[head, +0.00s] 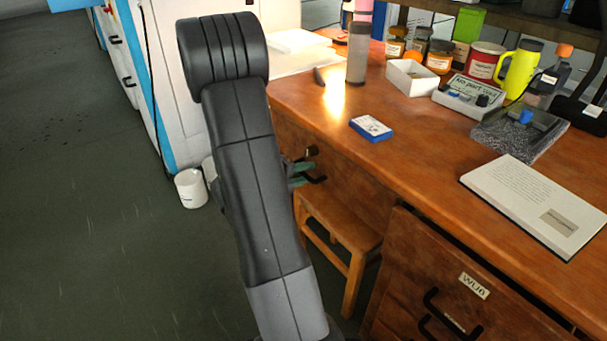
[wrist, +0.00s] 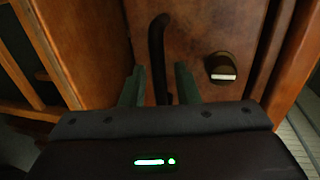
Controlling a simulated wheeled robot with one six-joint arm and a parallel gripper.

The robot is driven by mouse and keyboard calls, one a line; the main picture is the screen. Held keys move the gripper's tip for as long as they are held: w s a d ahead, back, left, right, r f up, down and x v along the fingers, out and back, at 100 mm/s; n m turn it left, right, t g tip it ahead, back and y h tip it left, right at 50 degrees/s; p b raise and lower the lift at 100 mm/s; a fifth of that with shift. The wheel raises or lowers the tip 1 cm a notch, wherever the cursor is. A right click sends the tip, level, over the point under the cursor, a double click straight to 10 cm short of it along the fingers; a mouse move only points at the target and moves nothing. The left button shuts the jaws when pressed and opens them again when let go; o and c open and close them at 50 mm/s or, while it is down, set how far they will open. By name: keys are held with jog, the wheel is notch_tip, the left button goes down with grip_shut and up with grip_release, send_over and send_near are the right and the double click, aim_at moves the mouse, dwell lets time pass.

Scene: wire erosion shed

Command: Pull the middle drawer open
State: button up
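The middle drawer's wooden front (head: 345,172) is under the desk top, left of the WUA drawer, and looks closed. Its black bar handle (head: 316,179) shows just beyond my gripper (head: 297,173), whose green fingers are partly hidden by my arm. In the wrist view, the drawer front (wrist: 200,30) fills the middle, with the handle (wrist: 156,45) running down between the two green fingers of my gripper (wrist: 158,86). The fingers are apart, with a gap on each side of the handle. A round lock (wrist: 222,68) sits right of the handle.
A wooden stool (head: 345,228) stands under the desk. The drawer labelled WUA (head: 473,285) is at lower right. A blue box (head: 371,128) and a white book (head: 535,203) lie on the desk top (head: 420,150). A white bucket (head: 191,189) stands on open floor at left.

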grip_shut()
jog(key=f+p+v, duration=0.2)
jog(key=p+v, duration=0.5)
jog(key=v, duration=0.5)
jog(key=a+f+p+v, duration=0.1)
jog(key=f+p+v, duration=0.2)
jog(key=p+v, duration=0.4)
jog(key=shift+s+v, duration=0.25)
jog(key=shift+v, duration=3.15)
jog(key=shift+d+f, duration=0.15)
jog(key=shift+f, duration=0.1)
grip_release()
